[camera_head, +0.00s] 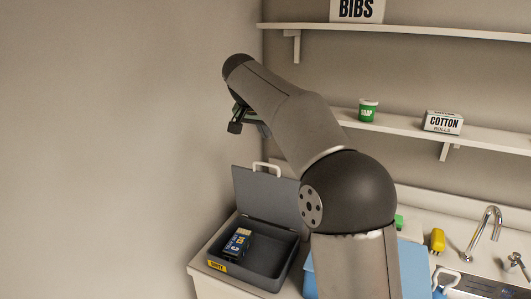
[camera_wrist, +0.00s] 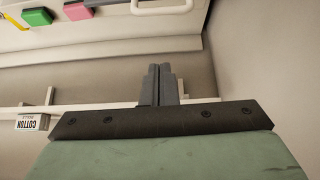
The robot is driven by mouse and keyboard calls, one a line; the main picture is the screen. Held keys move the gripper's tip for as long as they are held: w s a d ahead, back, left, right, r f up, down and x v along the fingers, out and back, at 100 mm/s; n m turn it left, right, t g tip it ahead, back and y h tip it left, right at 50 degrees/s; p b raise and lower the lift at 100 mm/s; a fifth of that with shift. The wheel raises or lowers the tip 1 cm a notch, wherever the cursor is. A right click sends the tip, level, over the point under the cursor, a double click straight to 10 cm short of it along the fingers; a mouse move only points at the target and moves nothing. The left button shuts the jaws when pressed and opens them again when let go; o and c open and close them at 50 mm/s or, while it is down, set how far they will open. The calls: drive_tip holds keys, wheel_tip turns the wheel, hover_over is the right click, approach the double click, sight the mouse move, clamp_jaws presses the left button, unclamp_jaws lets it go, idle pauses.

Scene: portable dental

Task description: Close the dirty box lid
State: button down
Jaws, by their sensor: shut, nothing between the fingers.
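The dirty box (camera_head: 262,280) is a dark grey case with a yellow label on its front, standing on the left end of the counter. Its lid (camera_head: 268,197) is open and stands about upright at the back, with a pale handle (camera_head: 267,167) on its top edge. A dark item with a blue and yellow label (camera_head: 238,243) lies inside. My gripper (camera_head: 235,127) is high above and behind the box, apart from the lid. In the wrist view, my gripper's fingers (camera_wrist: 161,72) are together and empty. A pale handle (camera_wrist: 161,8) shows at that view's top edge.
A shelf (camera_head: 400,127) behind my arm holds a green tub (camera_head: 368,110) and a cotton rolls box (camera_head: 442,122). A higher shelf carries a bibs box (camera_head: 357,10). A yellow item (camera_head: 437,240) and a tap (camera_head: 487,230) are to the right. The left wall is bare.

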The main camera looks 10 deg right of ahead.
drive_tip(key=f, duration=0.3)
drive_tip(key=w+f+p, duration=0.1)
drive_tip(key=f, duration=0.2)
drive_tip(key=w+d+f+p, duration=0.1)
drive_tip(key=f, duration=0.1)
drive_tip(key=shift+w+f, duration=0.2)
drive_tip(key=shift+f, duration=0.2)
drive_tip(key=shift+s, duration=0.15)
drive_tip(key=shift+f, duration=0.1)
